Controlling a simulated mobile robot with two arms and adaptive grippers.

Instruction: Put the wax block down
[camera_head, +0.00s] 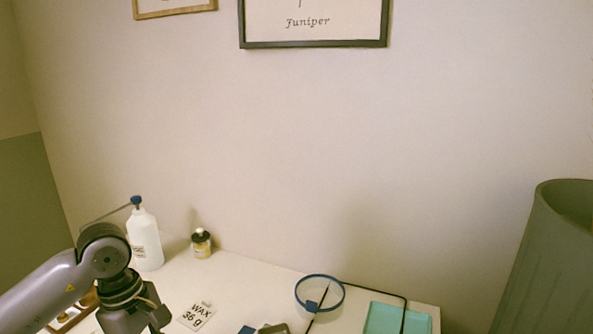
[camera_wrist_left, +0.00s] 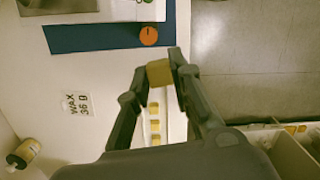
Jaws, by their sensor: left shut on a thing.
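My left gripper (camera_wrist_left: 159,68) is shut on a yellowish wax block (camera_wrist_left: 159,73), held between its fingertips in the left wrist view. Below it, between the fingers, a pale strip or tray bears several similar yellowish blocks (camera_wrist_left: 155,126). In the head view my left gripper (camera_head: 138,321) is at the lower left, its tips cut off or hidden, and the held block does not show there. A card reading "WAX 36 g" (camera_head: 197,317) lies on the white table right of it; the card also shows in the left wrist view (camera_wrist_left: 77,105). My right gripper is not in view.
A white bottle (camera_head: 144,240) and a small yellow bottle (camera_head: 201,244) stand near the wall. A blue ring (camera_head: 320,277) and a teal tray (camera_head: 384,318) are farther right. A blue mat (camera_wrist_left: 90,38) with an orange disc (camera_wrist_left: 149,36) and bins (camera_wrist_left: 293,152) show in the wrist view.

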